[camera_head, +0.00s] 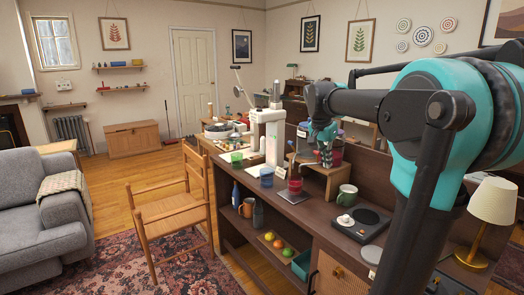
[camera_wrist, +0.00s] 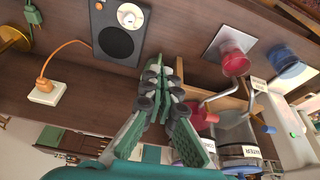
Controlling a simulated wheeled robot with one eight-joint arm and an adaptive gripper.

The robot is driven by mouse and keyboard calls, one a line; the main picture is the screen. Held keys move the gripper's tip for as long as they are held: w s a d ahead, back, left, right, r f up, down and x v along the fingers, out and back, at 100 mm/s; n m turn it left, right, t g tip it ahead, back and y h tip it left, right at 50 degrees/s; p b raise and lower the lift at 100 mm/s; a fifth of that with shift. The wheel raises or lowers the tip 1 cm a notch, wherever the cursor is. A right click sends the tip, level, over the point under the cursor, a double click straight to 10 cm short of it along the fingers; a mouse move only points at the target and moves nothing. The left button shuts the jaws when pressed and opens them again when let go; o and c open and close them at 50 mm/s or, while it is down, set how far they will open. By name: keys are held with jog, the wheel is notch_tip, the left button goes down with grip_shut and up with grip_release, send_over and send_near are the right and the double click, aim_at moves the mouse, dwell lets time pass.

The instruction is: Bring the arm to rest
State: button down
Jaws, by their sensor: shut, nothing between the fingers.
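My arm reaches in from the right of the head view, held out over the long dark wood counter (camera_head: 318,213). My gripper (camera_head: 326,162) hangs above the counter, in front of a small wooden stand (camera_head: 330,172). In the wrist view my gripper (camera_wrist: 160,72) has its green fingers together with nothing between them. The counter top (camera_wrist: 185,30) shows beyond the fingertips. The gripper appears apart from the things below it; the exact height is hard to tell.
A black device (camera_head: 362,224) and a lamp (camera_head: 494,202) are nearer. A wooden chair (camera_head: 168,208) stands left, with open floor beyond.

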jog(key=s+a+f+n+t+y, duration=0.1)
jog(key=s+f+n, duration=0.8)
jog(key=s+f, duration=1.5)
notch_tip(320, 180, down, 4)
jog(key=a+y, duration=0.1)
jog(key=a, duration=0.1)
jog(key=shift+s+a+n+t+y, duration=0.3)
jog(key=shift+n+t+y, duration=0.1)
